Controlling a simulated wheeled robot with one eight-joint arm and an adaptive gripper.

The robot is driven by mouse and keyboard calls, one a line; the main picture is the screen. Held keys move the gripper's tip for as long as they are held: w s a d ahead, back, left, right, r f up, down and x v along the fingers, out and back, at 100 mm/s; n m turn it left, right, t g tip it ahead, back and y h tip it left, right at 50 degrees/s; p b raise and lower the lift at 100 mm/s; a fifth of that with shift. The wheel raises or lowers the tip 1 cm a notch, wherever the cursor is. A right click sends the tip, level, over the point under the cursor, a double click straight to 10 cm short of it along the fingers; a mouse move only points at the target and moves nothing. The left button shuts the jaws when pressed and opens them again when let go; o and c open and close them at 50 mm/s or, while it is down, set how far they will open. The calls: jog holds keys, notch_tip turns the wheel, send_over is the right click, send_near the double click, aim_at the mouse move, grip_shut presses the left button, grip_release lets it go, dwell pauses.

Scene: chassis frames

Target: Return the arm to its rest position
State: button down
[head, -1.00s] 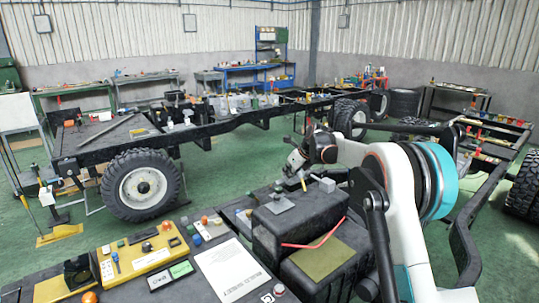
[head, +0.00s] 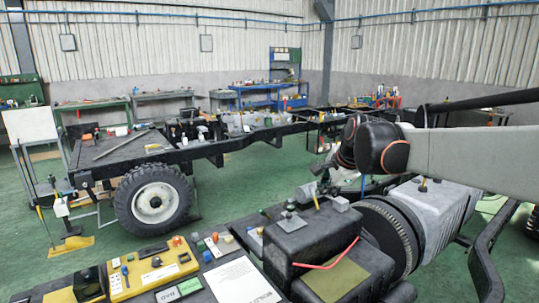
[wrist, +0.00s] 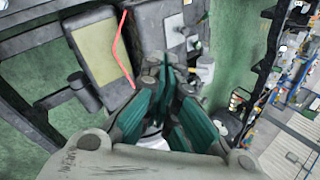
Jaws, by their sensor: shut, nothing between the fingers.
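My arm (head: 465,158) stretches in from the right edge of the head view, its pale link nearly level. Its dark elbow-like joint (head: 382,148) is at the centre right, with smaller links hanging down and left of it. My gripper (wrist: 168,85) fills the lower middle of the wrist view, with teal finger pads close together. It is shut and empty, above the floor and the dark equipment. In the head view the gripper end is small and partly hidden among dark parts.
A dark case (head: 300,243) with a red cord stands at the front centre, close to the arm. A yellow control panel (head: 152,268) lies front left. A wheeled chassis frame (head: 215,148) spans the middle. Green floor (head: 230,200) is open between them.

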jog(key=s+d+f+n+h, duration=0.15)
jog(key=s+n, duration=0.65)
jog(key=s, duration=1.1)
jog(key=s+d+f+n, duration=0.1)
jog(key=s+f+n, duration=0.3)
jog(key=s, duration=0.3)
jog(key=s+d+f+n+b, duration=0.1)
jog(key=s+f+n, duration=0.3)
jog(key=s, duration=0.4)
jog(key=shift+d+f+t+h+b, duration=0.3)
jog(key=shift+d+f+t+h, duration=0.1)
jog(key=shift+f, duration=0.2)
